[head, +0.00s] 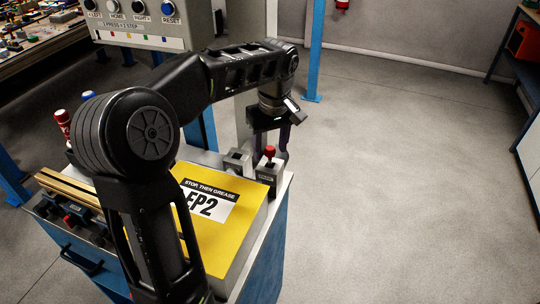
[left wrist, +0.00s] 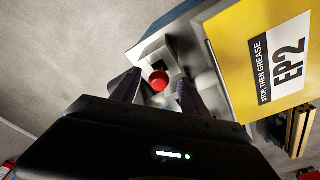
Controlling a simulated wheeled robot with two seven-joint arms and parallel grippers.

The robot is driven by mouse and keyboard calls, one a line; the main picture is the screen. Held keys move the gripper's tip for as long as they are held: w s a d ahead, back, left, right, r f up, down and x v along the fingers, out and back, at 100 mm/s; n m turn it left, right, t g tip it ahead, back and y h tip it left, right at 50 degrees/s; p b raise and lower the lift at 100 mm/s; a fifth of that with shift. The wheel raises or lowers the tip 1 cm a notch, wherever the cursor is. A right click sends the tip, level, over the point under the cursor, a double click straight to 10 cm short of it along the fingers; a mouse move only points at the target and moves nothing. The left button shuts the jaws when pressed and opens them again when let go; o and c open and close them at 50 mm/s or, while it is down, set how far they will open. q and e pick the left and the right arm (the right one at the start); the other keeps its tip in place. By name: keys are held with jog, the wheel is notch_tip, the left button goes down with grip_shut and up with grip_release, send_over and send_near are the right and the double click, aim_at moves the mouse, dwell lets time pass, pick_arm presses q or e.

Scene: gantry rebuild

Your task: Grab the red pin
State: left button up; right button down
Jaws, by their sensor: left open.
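The red pin (head: 269,152) stands with its round red head up in a small grey block (head: 268,174) at the back right corner of the blue cabinet's top. In the left wrist view the red pin (left wrist: 158,81) shows between the two fingers. My left gripper (head: 284,146) is open, pointing down at the pin's far side. In the left wrist view the left gripper (left wrist: 155,88) has one finger on each side of the red head, with gaps between. The pin's lower part is hidden in the block. My right gripper is not in view.
A yellow box (head: 225,235) labelled EP2 lies beside the blocks on the blue cabinet (head: 268,262). A second grey block (head: 238,161) stands left of the pin's block. A control panel (head: 140,22) is behind. Open floor lies to the right.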

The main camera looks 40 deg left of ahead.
aim_at(270, 163)
pick_arm(q)
notch_tip(270, 163, down, 4)
jog(key=shift+w+a+r+p, duration=0.1)
jog(key=shift+r+p, duration=0.1)
jog(key=shift+p, duration=0.1)
jog(key=shift+c, duration=0.4)
grip_shut()
dwell(0.4)
